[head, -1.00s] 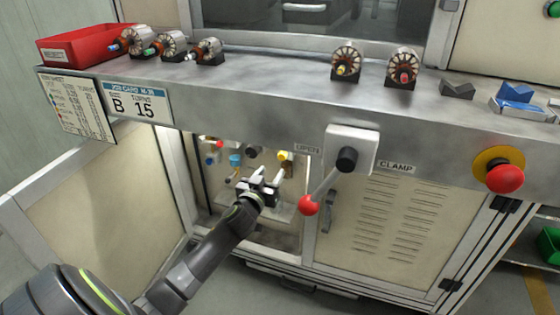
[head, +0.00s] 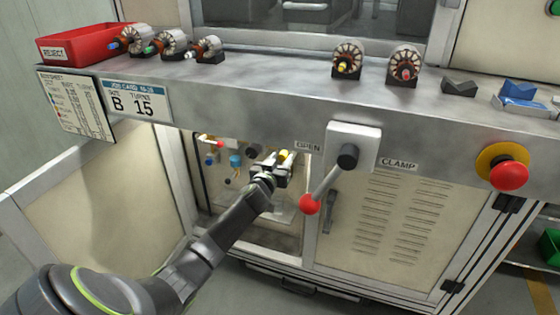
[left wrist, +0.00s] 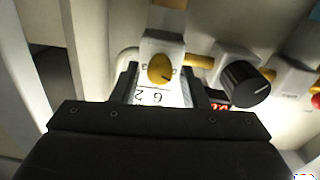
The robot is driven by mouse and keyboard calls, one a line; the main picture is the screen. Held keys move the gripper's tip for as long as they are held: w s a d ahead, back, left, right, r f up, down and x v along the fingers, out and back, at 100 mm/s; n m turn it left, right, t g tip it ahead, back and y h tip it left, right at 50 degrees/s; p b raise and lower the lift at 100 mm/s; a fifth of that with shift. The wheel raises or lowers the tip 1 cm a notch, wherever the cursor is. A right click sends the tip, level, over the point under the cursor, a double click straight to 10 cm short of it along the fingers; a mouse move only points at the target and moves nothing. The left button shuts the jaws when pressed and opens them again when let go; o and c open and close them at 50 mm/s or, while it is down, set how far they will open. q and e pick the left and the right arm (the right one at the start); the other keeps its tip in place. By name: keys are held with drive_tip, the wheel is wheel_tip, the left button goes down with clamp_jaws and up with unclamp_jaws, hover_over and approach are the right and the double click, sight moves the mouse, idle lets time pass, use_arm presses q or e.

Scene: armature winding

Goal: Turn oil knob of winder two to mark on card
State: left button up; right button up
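My left gripper (head: 270,163) reaches into the open lower compartment of the machine. In the left wrist view its two fingers (left wrist: 161,85) are apart and empty. A yellow knob (left wrist: 161,69) with a dark pointer line shows in the space between the fingers, apart from both. A white scale plate (left wrist: 150,96) with upside-down numerals lies beside it. In the head view the yellow knob (head: 284,155) is just beyond the gripper. The job card (head: 137,101) on the bench front reads "B" and "15". No label naming the oil knob is readable. My right gripper is out of view.
A black knob (left wrist: 244,84) with a small red display (left wrist: 220,107) sits right of the yellow one. An open door (head: 95,205) flanks the compartment at left. The red-ended clamp lever (head: 310,204) hangs at its right. Armatures (head: 347,60) stand on the bench above.

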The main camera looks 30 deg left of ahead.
use_arm(q)
drive_tip(key=c, duration=0.8)
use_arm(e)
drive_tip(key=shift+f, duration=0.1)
